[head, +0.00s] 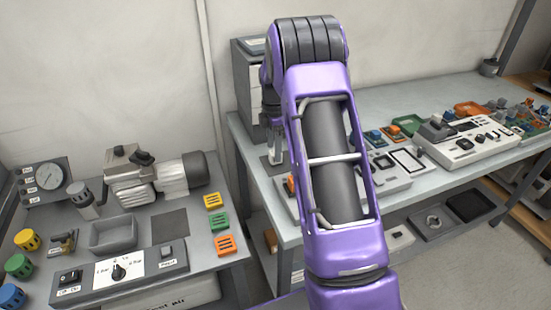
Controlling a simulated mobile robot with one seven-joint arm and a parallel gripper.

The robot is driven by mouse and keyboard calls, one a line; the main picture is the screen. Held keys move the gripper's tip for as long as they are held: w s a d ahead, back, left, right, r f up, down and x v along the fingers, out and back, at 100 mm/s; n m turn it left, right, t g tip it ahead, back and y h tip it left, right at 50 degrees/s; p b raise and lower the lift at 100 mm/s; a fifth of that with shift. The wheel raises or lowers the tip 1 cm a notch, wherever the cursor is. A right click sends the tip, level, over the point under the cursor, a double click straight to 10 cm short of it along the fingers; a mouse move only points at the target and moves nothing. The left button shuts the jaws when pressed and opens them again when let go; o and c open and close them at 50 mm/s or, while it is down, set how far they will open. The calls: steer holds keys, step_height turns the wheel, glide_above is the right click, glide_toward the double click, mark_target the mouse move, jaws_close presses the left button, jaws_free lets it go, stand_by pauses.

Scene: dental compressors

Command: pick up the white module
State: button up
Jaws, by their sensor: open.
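My purple arm crosses the middle of the head view. My gripper (275,150) shows partly at the arm's left side, pointing down over the near left part of the right-hand table, and is open. Its fingertips are small, and I see nothing held between them. A large white unit (468,143) with dark knobs and buttons sits on that table, well to the right of my gripper. A smaller pale unit (400,168) with a framed panel lies nearer the arm, partly hidden by it. I cannot tell which of these is the white module.
A grey cabinet (247,75) stands behind my gripper. The left bench holds a compressor (150,180), a gauge panel (45,180), a grey tray (113,234), a switch panel (120,268) and coloured blocks. Orange and green trays (472,109) crowd the right table's far end.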

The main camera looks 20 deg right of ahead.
steer(key=shift+f, duration=1.3)
jaws_close()
